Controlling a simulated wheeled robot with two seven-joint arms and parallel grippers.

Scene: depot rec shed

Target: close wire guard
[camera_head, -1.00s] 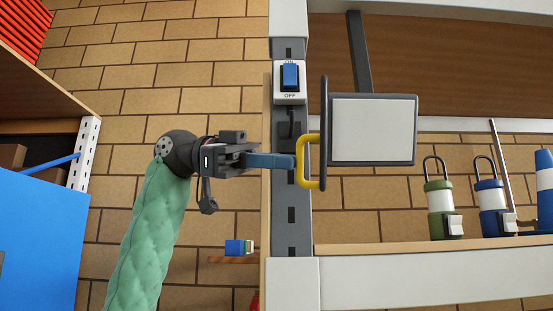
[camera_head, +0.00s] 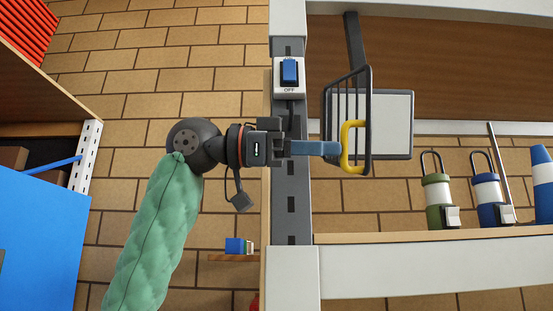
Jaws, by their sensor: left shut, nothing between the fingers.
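The wire guard (camera_head: 360,105) has dark bars and a yellow handle (camera_head: 355,168). It stands at an angle in front of the left part of a pale, dark-framed panel (camera_head: 393,125), with the panel's right part uncovered. The handle is by the guard's right edge. My left gripper (camera_head: 338,149) comes in from the left with its blue fingers shut and empty. The fingertips are at the left side of the handle and appear to touch it; I cannot tell for sure. My right gripper is not in view.
A blue rocker switch (camera_head: 289,72) marked OFF is on the grey upright (camera_head: 292,215) left of the guard. A green padlock-topped canister (camera_head: 437,194), a blue one (camera_head: 487,191) and a blue-and-white cone (camera_head: 543,180) stand on the shelf at right.

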